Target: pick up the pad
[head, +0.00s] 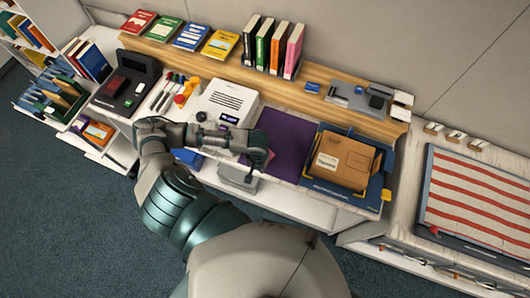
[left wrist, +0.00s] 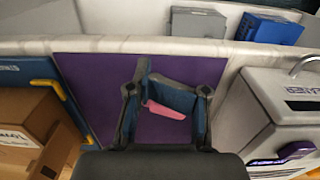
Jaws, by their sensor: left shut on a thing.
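My left gripper (head: 257,150) is over the purple mat (head: 285,135) on the counter, between the white box-shaped machine and the cardboard box. In the left wrist view its two fingers (left wrist: 163,85) are closed around a small, flat pink piece (left wrist: 167,111), which looks like the pad. Part of the pink piece is hidden by the fingers. I cannot tell how high it is above the purple mat. The pink piece is not visible in the head view. My right gripper is not in view.
A white machine (head: 228,101) stands left of the mat. A cardboard box (head: 343,160) sits on a blue tray (head: 371,191) to the right. Upright books (head: 277,45) line the back shelf. A striped board (head: 480,200) lies at the far right.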

